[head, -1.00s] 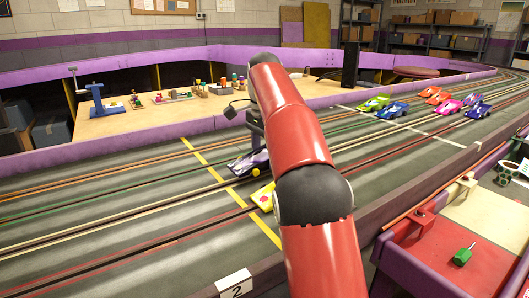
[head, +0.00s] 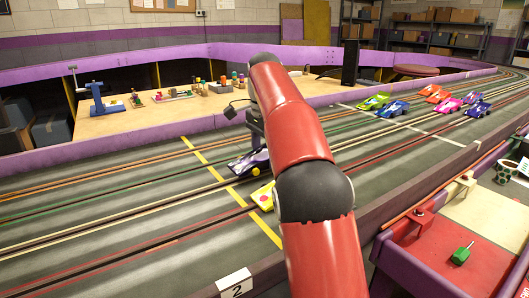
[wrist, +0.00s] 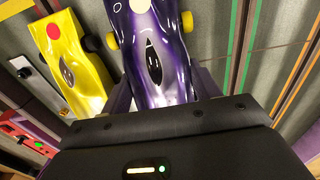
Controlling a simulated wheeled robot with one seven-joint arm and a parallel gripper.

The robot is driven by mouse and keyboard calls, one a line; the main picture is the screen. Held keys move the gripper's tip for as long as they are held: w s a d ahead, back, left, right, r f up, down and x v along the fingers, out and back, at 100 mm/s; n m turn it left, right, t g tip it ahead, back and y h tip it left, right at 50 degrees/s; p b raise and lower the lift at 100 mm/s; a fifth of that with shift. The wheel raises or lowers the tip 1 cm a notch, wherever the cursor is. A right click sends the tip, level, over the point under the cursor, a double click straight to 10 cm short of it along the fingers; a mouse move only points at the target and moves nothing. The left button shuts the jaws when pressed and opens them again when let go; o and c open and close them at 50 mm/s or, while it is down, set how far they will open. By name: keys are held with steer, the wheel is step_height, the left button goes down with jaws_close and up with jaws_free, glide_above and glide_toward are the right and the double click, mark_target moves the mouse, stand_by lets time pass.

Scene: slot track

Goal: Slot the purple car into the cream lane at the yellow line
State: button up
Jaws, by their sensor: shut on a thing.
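The purple car (head: 246,162), dark purple with white markings and yellow wheels, is at the yellow line (head: 217,173) in the head view. In the wrist view the purple car (wrist: 157,52) fills the space between the jaws. My gripper (wrist: 164,92) is shut on it; in the head view the red arm hides most of the gripper. The cream lane (head: 110,225) runs along the track to the car's area. I cannot tell whether the car's underside sits in the slot or just above it.
A yellow car (head: 262,195) stands close beside the purple car, nearer the front; it also shows in the wrist view (wrist: 75,72). Several cars, including a green one (head: 374,101), stand farther along the track. A red tray (head: 440,240) with a green tool (head: 462,254) is at front right.

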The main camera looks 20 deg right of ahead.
mark_target(265, 148)
steer(key=shift+r+p, duration=0.1)
steer(key=shift+p, duration=0.2)
steer(key=shift+f+b, duration=0.75)
steer(key=shift+f, duration=0.5)
steer(key=o, duration=1.2)
step_height(265, 148, up, 8)
steer(key=p, duration=0.4)
steer(key=shift+f, duration=0.1)
